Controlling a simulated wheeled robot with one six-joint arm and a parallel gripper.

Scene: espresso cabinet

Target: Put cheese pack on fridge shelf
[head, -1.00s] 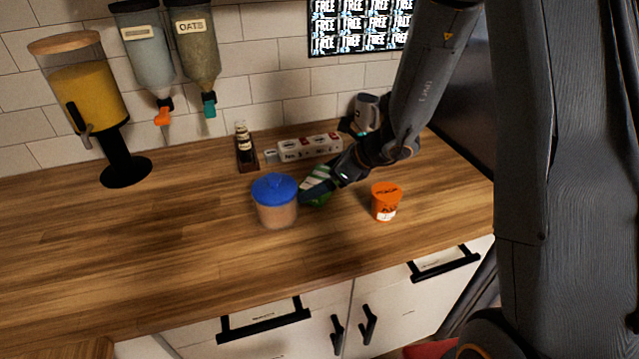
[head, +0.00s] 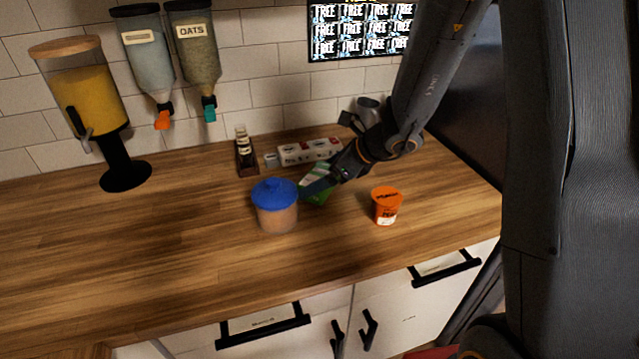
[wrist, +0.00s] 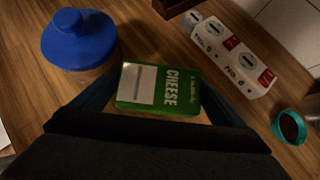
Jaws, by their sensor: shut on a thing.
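The cheese pack is a green and white box marked CHEESE (wrist: 160,90). In the head view the pack (head: 314,189) shows just right of the blue-lidded jar, partly hidden by my gripper. My gripper (head: 318,184) reaches in from the right and is shut on the pack. In the wrist view my gripper's fingers (wrist: 158,108) stand on either side of the pack. I cannot tell whether the pack touches the counter. No fridge shelf can be made out.
A jar with a blue lid (head: 275,205) stands close left of the pack. An orange cup (head: 386,206) stands to the right. A white carton (head: 309,150) and a small dark bottle (head: 246,152) are behind. The counter's left part (head: 120,250) is clear.

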